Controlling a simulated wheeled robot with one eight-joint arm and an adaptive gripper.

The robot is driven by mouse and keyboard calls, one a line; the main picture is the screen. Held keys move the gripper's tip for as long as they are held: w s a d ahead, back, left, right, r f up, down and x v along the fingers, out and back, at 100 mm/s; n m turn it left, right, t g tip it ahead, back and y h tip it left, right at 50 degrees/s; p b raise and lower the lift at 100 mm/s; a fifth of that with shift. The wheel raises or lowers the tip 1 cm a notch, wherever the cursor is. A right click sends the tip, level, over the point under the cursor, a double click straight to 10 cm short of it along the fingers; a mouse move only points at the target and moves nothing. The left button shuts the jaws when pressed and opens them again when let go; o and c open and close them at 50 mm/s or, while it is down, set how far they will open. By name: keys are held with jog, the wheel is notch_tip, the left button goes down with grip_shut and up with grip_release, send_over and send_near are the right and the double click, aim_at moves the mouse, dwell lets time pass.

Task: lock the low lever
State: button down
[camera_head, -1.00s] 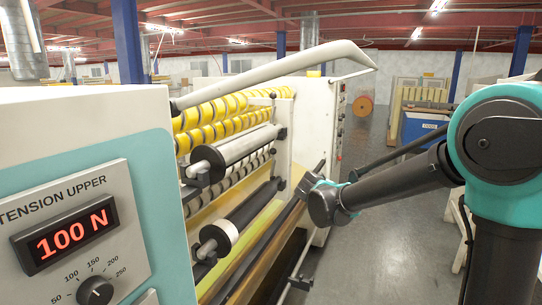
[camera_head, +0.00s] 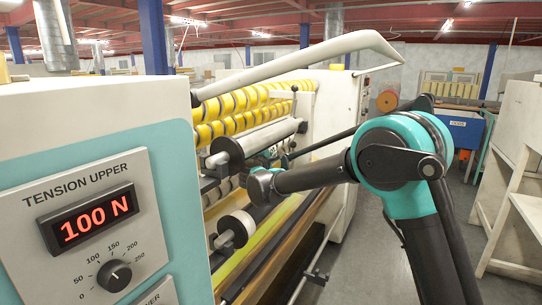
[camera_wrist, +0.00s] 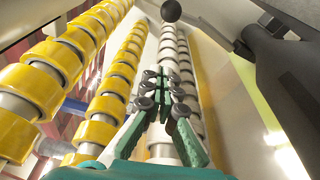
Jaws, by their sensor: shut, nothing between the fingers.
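In the wrist view my gripper (camera_wrist: 162,76) is shut and empty, its green-padded fingers pointing up the picture over the rows of rolls. A black ball knob (camera_wrist: 171,11) shows beyond the fingertips at the top edge, apart from them. It may be the end of the low lever, but I cannot tell, and its shaft is not clear. I cannot tell whether the lever is locked.
Yellow tape rolls (camera_wrist: 61,60) line bars on the left in the wrist view. A dark bracket (camera_wrist: 282,60) is close on the right.

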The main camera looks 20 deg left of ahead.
jog(key=w+d, duration=0.3)
jog(key=w, duration=0.2)
jog(key=shift+w+r, duration=0.25)
jog(key=shift+w, duration=0.15)
jog(key=shift+d, duration=0.2)
